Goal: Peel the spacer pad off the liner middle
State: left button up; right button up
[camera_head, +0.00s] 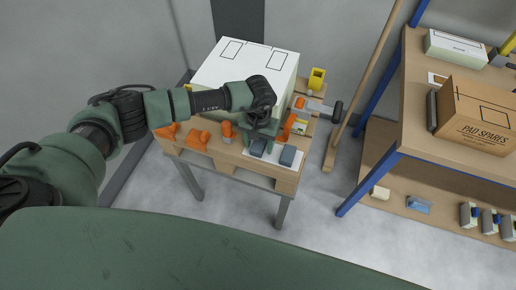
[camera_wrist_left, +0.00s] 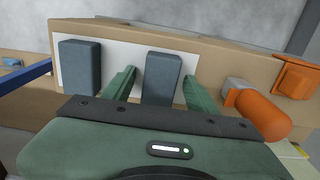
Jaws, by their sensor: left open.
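The white liner (camera_head: 272,159) lies near the front edge of the wooden bench and carries two blue-grey spacer pads. One pad (camera_head: 258,147) stands nearer the liner's middle and the other (camera_head: 287,157) nearer its right end. In the left wrist view the same liner (camera_wrist_left: 119,60) shows reversed, with the end pad (camera_wrist_left: 79,68) at left. My left gripper (camera_wrist_left: 160,75) is open, its green fingers on either side of the middle pad (camera_wrist_left: 163,85), with gaps visible. In the head view the gripper (camera_head: 263,134) is just behind this pad. My right gripper is out of view.
A large white box (camera_head: 245,68) stands behind on the bench. Orange tools (camera_head: 197,138) lie left of the liner; a yellow holder (camera_head: 316,79) stands at the back right. A shelf with a cardboard box (camera_head: 474,118) is at right, past a floor gap.

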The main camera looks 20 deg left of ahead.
aim_at(259, 144)
pick_arm(q)
jog(key=shift+c, duration=0.4)
grip_shut()
jog(key=shift+r, duration=0.1)
jog(key=shift+r, duration=0.1)
jog(key=shift+r+p, duration=1.8)
jog(key=shift+r, duration=1.9)
notch_tip(259, 144, up, 7)
jog(key=p, duration=0.2)
jog(key=shift+f, duration=0.15)
